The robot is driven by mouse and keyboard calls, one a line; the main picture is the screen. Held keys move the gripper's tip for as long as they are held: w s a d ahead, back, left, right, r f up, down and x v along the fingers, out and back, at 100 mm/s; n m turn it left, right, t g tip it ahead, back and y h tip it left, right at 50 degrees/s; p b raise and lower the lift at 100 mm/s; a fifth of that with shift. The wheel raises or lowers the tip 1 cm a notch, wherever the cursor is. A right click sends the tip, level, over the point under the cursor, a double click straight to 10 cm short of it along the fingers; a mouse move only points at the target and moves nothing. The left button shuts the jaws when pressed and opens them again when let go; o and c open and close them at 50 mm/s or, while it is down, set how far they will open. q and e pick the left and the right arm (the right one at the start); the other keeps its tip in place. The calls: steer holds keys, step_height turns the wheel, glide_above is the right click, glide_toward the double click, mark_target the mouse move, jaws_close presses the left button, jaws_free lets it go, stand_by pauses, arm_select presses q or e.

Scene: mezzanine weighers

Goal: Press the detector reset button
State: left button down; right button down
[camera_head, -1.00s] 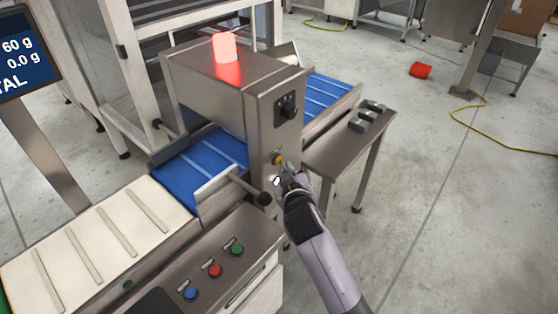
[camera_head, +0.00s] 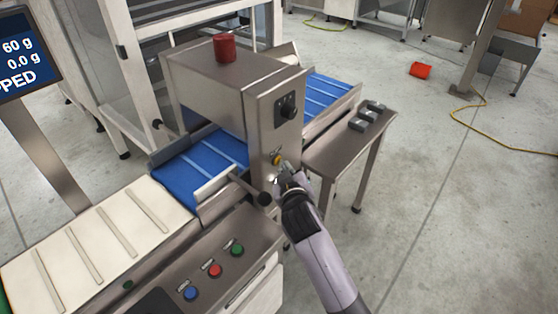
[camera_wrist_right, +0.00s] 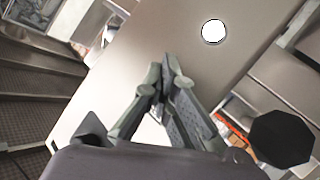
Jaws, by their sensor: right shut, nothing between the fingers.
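The metal detector (camera_head: 215,80) is a steel box over a blue belt. A small yellow button (camera_head: 277,159), which looks like the reset button, sits on its end panel. My right gripper (camera_head: 285,170) is shut and empty, with its tips close to the yellow button at its lower right. I cannot tell whether they touch it. The right wrist view shows the fingertips (camera_wrist_right: 168,68) together in front of a pale panel with a white round disc (camera_wrist_right: 213,31). The yellow button is not visible there. The red beacon (camera_head: 224,47) on top is unlit. My left gripper is not in view.
A black rotary knob (camera_head: 288,105) is above the button. A black-ended rod (camera_head: 264,198) sticks out beside my gripper. A control panel with blue, red and green buttons (camera_head: 215,271) stands in front. A steel side table (camera_head: 345,143) is to the right.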

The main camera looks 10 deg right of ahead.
steer(key=shift+s+d+p, duration=0.45)
steer(key=shift+s, duration=0.15)
steer(key=s+d+p, duration=0.1)
steer(key=s, duration=0.1)
steer(key=s+d+p, duration=0.1)
steer(key=s+d, duration=0.1)
steer(key=shift+p, duration=0.3)
stand_by(0.7)
